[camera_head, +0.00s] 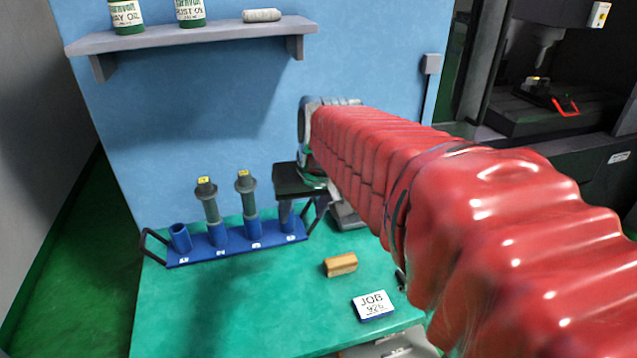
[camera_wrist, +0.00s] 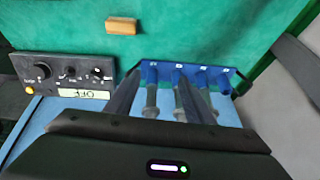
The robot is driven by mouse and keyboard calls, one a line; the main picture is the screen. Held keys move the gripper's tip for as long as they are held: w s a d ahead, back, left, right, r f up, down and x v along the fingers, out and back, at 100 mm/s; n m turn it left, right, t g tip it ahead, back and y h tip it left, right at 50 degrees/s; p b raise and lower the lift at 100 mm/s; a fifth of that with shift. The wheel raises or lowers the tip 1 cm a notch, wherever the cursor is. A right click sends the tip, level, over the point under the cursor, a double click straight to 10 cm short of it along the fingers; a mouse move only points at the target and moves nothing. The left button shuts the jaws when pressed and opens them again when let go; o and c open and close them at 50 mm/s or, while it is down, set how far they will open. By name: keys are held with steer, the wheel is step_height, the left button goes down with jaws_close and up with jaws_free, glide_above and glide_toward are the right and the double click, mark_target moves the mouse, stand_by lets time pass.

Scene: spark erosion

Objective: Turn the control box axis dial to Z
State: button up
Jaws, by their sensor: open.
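A wooden block (camera_head: 340,264) and a JOB card (camera_head: 374,305) lie in front. A shelf (camera_head: 200,37) with bottles is above. The bench's front left is clear.

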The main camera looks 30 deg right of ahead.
steer(key=w+d+f+m, duration=0.2)
steer(key=w+d, duration=0.1)
steer(key=d, duration=0.8)
steer(key=w+d+f+m, duration=0.2)
steer(key=w+d, duration=0.1)
steer(key=d, duration=0.9)
steer(key=shift+w+g+h, duration=0.3)
steer(key=shift+w, duration=0.1)
steer(key=x, duration=1.3)
steer(key=shift+w+d+f, duration=0.1)
steer(key=shift+d+f, duration=0.05)
steer(key=shift+f, duration=0.15)
steer(key=shift+c, duration=0.2)
